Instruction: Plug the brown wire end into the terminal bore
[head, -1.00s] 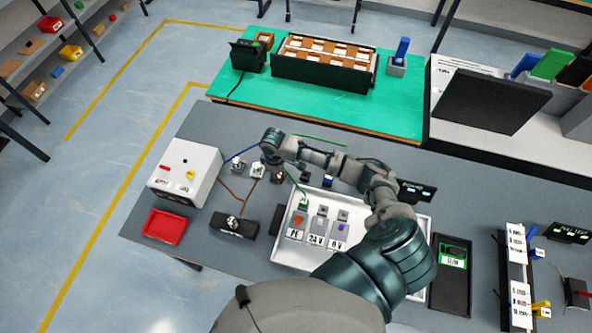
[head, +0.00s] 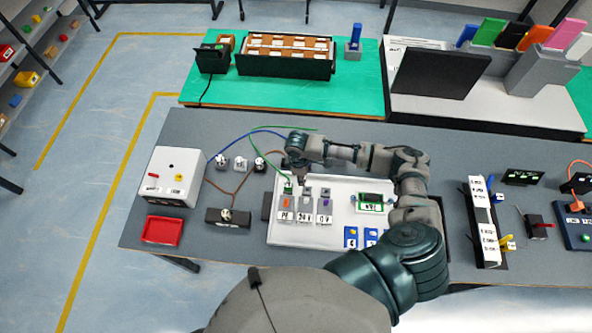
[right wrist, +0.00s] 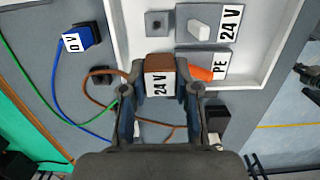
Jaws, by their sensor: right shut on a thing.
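My right gripper (right wrist: 160,98) is shut on the brown wire end (right wrist: 160,80), a brown block with a white "24 V" label. In the head view my right gripper (head: 302,178) is over the far side of the terminal row. The 24 V terminal (head: 305,208) stands between the PE terminal (head: 287,204) and the 0 V terminal (head: 324,207). In the right wrist view a grey block with a dark hole (right wrist: 157,24) lies ahead of the held end, apart from it, beside the white lever (right wrist: 199,28). The held end hides part of the PE terminal. My left gripper is not seen.
The blue wire end (right wrist: 82,39), labelled "0 V", sits left of the tray. The white tray (head: 345,240) has a raised rim. A black clamp block (head: 228,217), a red tray (head: 162,230) and a white box (head: 178,177) stand left on the grey bench.

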